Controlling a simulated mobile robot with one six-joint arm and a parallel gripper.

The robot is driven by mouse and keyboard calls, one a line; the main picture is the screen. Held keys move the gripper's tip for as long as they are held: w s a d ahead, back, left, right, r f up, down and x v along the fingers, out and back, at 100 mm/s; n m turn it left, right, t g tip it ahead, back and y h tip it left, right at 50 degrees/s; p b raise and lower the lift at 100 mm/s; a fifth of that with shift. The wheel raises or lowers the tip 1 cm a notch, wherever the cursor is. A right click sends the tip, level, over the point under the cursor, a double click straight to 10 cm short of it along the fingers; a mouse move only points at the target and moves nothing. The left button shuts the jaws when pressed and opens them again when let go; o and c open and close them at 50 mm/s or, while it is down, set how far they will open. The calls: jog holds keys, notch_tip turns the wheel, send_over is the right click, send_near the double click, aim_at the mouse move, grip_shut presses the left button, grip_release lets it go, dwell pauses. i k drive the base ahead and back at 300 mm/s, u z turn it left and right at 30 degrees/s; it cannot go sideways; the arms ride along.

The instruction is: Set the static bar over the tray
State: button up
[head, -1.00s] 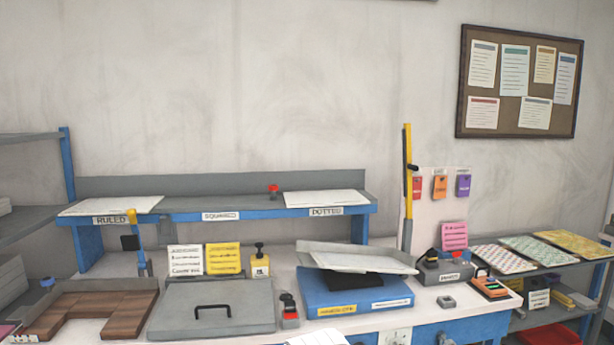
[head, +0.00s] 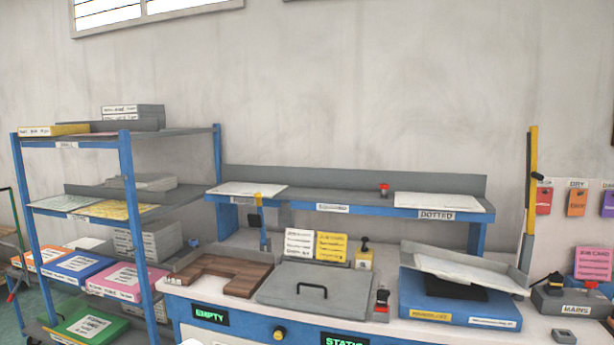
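A tilted grey tray (head: 524,277) with white sheets in it rests above a blue box (head: 415,290) at the right of the bench; a black wedge-like piece shows under it. A tall upright yellow and black bar (head: 532,160) stands behind it, near the wall. A green "STATIC" display (head: 345,341) is cut off at the bottom edge. My gripper does not show.
A flat grey lid with a black handle (head: 345,288) and a brown wooden U-shaped block (head: 240,276) lie on the bench. Behind runs a raised grey shelf (head: 360,208). A loaded blue-post rack (head: 130,220) stands at left.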

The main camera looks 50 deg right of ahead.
aim_at(531, 175)
jog(key=u, duration=0.4)
jog(key=k, duration=2.8)
jog(key=z, duration=2.65)
jog(key=i, duration=1.35)
jog(key=z, duration=0.35)
